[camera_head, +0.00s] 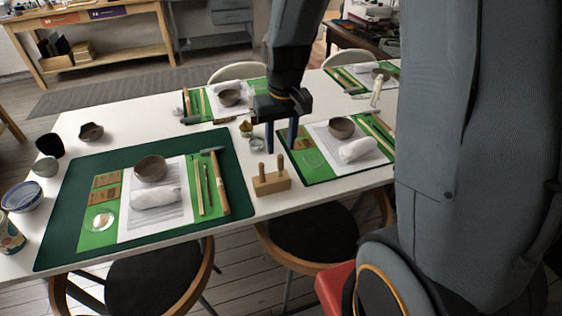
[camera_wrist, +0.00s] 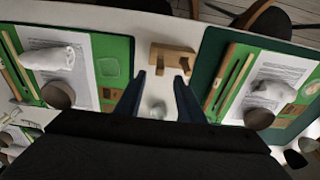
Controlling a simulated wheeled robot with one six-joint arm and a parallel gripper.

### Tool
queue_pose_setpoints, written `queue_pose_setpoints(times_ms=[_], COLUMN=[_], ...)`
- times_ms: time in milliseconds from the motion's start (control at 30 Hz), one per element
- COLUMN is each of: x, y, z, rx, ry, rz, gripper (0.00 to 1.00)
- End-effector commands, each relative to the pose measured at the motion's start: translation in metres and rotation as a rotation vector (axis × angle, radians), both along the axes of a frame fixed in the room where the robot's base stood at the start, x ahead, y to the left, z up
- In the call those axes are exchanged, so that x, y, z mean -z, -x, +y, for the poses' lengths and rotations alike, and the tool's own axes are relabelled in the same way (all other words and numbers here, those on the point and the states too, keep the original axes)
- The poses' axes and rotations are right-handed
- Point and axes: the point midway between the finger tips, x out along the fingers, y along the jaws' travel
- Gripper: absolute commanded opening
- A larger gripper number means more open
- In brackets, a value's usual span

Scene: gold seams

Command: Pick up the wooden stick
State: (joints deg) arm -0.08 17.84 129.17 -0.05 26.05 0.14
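My gripper (camera_head: 281,143) is open and empty, pointing down over the white table, between the two nearer place settings. In the wrist view its two dark blue fingers (camera_wrist: 158,97) stand apart. Several wooden sticks lie on the mats, and I cannot tell which one is meant. On the near left setting a thin light stick (camera_head: 197,186), a thin dark tool (camera_head: 207,186) and a thicker wooden stick (camera_head: 219,183) lie side by side, left of my gripper. The thicker one also shows in the wrist view (camera_wrist: 218,82). More sticks (camera_head: 376,135) lie on the right setting.
A small wooden block with two pegs (camera_head: 271,184) stands on the table near my gripper; it also shows in the wrist view (camera_wrist: 172,56). Small jars (camera_head: 257,144) stand close by. Bowls (camera_head: 150,168) and white wrapped lumps (camera_head: 156,197) lie on the settings. Chairs (camera_head: 150,280) edge the table.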

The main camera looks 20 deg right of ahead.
Motion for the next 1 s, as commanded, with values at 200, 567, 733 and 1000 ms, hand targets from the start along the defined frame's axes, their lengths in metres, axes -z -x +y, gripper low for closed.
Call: queue_pose_setpoints(times_ms=[200, 567, 733, 1000], x=[0.020, 0.058, 0.069, 0.071], y=[-0.001, -0.003, -0.005, -0.006], z=[0.000, -0.001, -0.001, -0.001], rx=[0.000, 0.000, 0.000, 0.000], ry=[0.000, 0.000, 0.000, 0.000], rz=[0.002, 0.004, 0.001, 0.000], gripper=[0.35, 0.35, 0.35, 0.35])
